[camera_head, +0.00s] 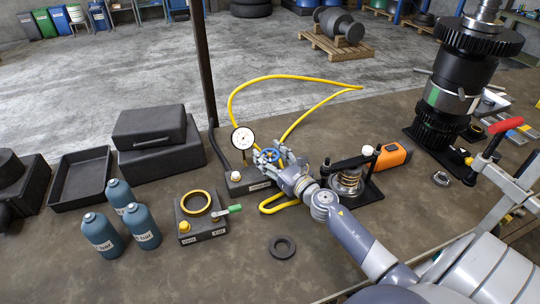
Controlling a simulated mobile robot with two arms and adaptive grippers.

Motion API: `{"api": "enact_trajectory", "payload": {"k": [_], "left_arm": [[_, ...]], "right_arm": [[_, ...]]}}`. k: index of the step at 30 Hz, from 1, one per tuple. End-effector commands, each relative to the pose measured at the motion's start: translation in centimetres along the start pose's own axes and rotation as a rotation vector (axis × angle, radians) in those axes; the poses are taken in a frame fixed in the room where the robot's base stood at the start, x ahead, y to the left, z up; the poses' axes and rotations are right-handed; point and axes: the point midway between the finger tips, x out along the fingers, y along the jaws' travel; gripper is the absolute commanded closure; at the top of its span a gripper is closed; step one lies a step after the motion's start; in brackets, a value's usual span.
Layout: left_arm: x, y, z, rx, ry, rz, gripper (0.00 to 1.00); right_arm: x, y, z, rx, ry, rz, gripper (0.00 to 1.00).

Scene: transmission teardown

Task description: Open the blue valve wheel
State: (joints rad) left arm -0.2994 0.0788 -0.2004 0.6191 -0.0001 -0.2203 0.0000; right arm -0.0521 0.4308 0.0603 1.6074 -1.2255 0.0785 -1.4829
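The blue valve wheel (267,155) sits on a dark block (239,188) with a white label, near the middle of the bench. A round white dial gauge (242,138) stands just left of the wheel. My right gripper (270,158) comes in from the lower right and is at the wheel, its grey fingers overlapping the wheel's edge. The fingers hide part of the wheel, and I cannot tell whether they are closed on it. My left gripper is not in view.
A yellow hose (232,96) loops behind the wheel. A block with a brass ring (195,203) and green lever, several blue bottles (141,226) and black cases (160,163) lie left. A dark ring (282,247) lies in front. A clamp fixture (350,180) and orange tool (392,156) are right.

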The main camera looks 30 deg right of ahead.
Motion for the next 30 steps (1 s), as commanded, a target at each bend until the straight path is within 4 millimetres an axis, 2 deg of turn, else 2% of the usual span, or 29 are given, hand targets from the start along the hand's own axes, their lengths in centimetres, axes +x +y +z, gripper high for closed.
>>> {"api": "enact_trajectory", "payload": {"k": [1,3,13,17,23,30], "left_arm": [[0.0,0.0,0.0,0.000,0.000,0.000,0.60],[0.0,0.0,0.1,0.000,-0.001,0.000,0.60],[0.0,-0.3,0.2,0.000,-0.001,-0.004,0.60],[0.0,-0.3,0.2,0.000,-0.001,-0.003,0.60],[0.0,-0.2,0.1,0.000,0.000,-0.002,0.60],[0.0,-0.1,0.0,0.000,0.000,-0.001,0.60]], "right_arm": [[0.0,0.0,0.0,0.000,0.000,-0.001,0.39],[0.0,0.0,0.0,0.000,0.000,-0.001,0.27],[0.0,0.0,0.0,0.000,0.000,-0.001,0.27],[-0.6,0.1,-0.1,0.001,0.000,0.000,0.27],[-3.3,0.1,-0.1,0.001,0.002,-0.001,0.27],[-7.8,0.1,-0.2,0.005,0.002,-0.002,0.27]]}}
